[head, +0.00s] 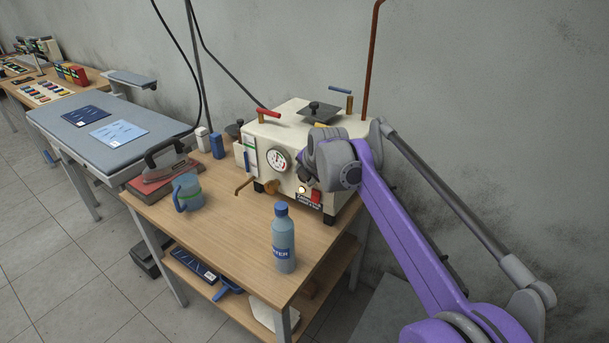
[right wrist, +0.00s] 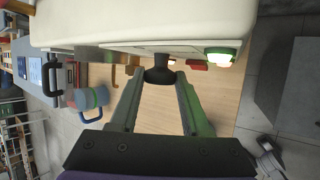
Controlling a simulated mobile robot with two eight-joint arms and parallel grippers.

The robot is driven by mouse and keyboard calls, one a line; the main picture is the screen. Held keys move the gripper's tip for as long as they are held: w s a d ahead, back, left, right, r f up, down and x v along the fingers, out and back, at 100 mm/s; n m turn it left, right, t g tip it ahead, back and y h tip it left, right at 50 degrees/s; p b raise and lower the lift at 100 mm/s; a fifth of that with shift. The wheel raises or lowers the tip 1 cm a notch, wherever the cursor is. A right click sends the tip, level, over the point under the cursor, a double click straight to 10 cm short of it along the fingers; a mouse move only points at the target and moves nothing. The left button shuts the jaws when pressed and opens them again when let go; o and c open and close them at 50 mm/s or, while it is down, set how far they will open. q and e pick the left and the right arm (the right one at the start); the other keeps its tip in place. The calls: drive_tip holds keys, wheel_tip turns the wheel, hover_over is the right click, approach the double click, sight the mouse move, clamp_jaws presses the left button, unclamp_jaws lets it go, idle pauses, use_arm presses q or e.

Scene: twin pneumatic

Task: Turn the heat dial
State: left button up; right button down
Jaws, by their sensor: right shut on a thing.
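The cream-coloured machine (head: 285,133) stands at the back of the wooden table, with a round gauge and controls on its front. In the right wrist view, a black dial knob (right wrist: 159,69) sticks out from the machine's front panel. My right gripper (right wrist: 159,82) is shut on this knob, one finger on each side of it. In the head view my right arm's wrist hides most of the dial and the fingertips. My left gripper is not in view.
A blue bottle (head: 283,240) stands near the table's front edge, and a blue mug (head: 187,192) stands to its left. An iron (head: 166,159) sits on a red pad. A lit lamp (head: 302,190) and a red switch (head: 316,196) are below the dial.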

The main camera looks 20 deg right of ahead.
drive_tip(key=shift+s+d+f+m+t+y+p, duration=0.1)
drive_tip(key=shift+m+t+y+p, duration=0.1)
drive_tip(key=shift+t+y+p, duration=0.4)
drive_tip(key=shift+s+d+f+m+t+y+p, duration=0.1)
drive_tip(key=shift+m+t+y, duration=0.15)
drive_tip(key=shift+t, duration=0.65)
drive_tip(key=shift+c, duration=1.9)
unclamp_jaws()
drive_tip(key=p+v, duration=0.1)
drive_tip(key=v, duration=1)
drive_tip(key=shift+f, duration=0.15)
